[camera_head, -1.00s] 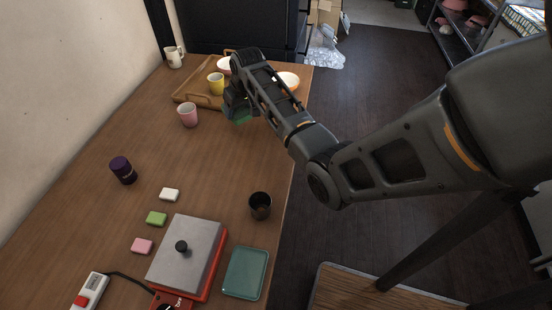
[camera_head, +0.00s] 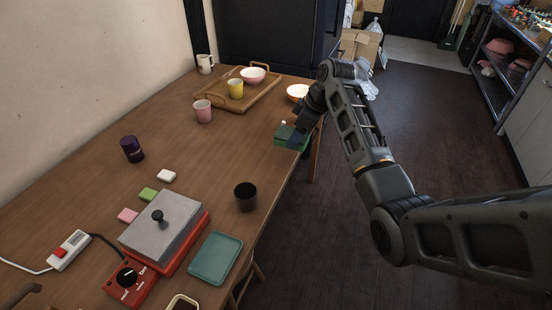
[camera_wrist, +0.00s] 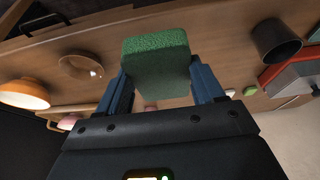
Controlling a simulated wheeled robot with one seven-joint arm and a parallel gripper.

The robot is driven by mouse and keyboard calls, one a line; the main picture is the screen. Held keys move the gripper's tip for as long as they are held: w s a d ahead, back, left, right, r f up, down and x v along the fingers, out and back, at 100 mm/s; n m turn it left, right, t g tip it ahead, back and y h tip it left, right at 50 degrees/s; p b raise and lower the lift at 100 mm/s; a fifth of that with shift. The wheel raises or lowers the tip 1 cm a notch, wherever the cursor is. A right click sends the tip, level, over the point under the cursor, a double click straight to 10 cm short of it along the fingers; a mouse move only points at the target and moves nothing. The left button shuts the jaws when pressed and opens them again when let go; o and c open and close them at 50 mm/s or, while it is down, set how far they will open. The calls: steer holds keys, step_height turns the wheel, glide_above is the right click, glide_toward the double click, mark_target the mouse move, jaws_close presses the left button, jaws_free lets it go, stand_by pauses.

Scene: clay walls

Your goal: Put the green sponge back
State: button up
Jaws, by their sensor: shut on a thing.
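The green sponge (camera_head: 291,138) is a dark green block held at the end of my arm, by the right edge of the wooden table (camera_head: 150,232) in the head view. My gripper (camera_head: 300,128) is shut on it. In the wrist view the sponge (camera_wrist: 156,60) sits between the two blue fingers of my gripper (camera_wrist: 160,88), with its end projecting past them. The sponge looks raised off the tabletop. A teal tray (camera_head: 215,258) lies flat and empty near the table's front right edge.
A black cup (camera_head: 246,197) stands near the teal tray. A grey-lidded red press (camera_head: 162,228) is left of the tray. An orange-rimmed bowl (camera_head: 297,92) is beyond my gripper. A wooden tray (camera_head: 222,103) holds a yellow cup and bowl. A pink cup (camera_head: 203,111) stands nearby.

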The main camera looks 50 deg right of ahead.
mark_target(282, 139)
steer(key=w+a+f, duration=0.4)
steer(key=w+a, duration=0.1)
steer(key=shift+w+f, duration=0.2)
steer(key=shift+f, duration=0.1)
steer(key=shift+a+f+p, duration=0.1)
steer(key=shift+f+p, duration=0.2)
steer(key=shift+f, duration=1.65)
steer(key=o, duration=1)
steer(key=shift+f, duration=0.1)
steer(key=v, duration=1.2)
